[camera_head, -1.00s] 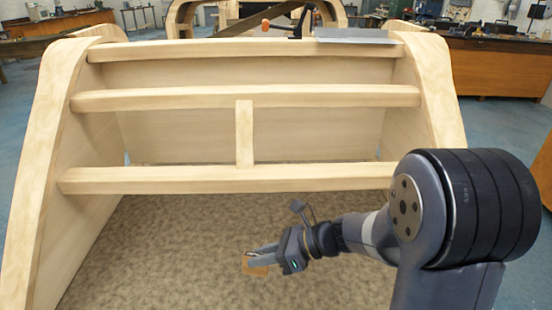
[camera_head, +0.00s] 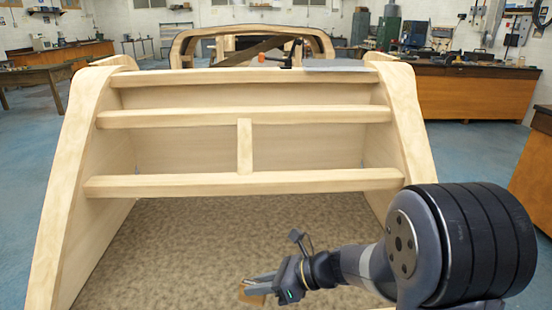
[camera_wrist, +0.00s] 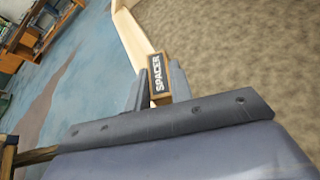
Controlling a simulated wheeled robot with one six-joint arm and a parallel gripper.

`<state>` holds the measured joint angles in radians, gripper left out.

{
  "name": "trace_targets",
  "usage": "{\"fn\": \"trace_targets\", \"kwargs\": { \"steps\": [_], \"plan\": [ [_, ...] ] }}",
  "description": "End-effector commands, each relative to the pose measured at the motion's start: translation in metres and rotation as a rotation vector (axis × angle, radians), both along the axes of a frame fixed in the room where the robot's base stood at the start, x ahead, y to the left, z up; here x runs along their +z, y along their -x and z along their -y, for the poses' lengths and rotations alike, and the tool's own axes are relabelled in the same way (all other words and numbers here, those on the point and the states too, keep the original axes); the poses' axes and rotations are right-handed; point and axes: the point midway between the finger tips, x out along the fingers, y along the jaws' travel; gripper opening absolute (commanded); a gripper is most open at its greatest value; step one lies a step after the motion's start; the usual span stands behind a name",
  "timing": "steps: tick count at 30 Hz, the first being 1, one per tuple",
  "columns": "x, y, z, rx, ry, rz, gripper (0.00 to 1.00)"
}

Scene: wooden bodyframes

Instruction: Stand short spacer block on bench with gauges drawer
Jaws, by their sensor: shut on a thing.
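My gripper (camera_head: 262,285) is shut on the short spacer block (camera_head: 250,294), a small wooden block, low in front of the wooden bodyframe in the head view. In the wrist view the spacer block (camera_wrist: 170,78) shows a dark label reading SPACER, held between the fingers of my gripper (camera_wrist: 157,84). It is clear of any bench surface. Which bench has the gauges drawer I cannot tell; wooden benches stand at the back right (camera_head: 470,94) and at the right edge (camera_head: 530,185).
The bodyframe (camera_head: 250,183) with its rails and curved sides fills the middle, over a mottled brown panel (camera_head: 220,235). Another table (camera_head: 35,78) stands at the back left. Blue floor (camera_head: 470,150) is open at the right.

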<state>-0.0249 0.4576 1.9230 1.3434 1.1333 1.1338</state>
Motion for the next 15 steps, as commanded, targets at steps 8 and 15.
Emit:
{"fn": "trace_targets", "kwargs": {
  "steps": [8, 15],
  "plan": [
    [0.032, -0.031, 0.017, -0.183, 0.0, 0.0, 0.0],
    [0.069, -0.069, 0.053, -0.444, 0.0, -0.003, 0.0]
  ]
}}
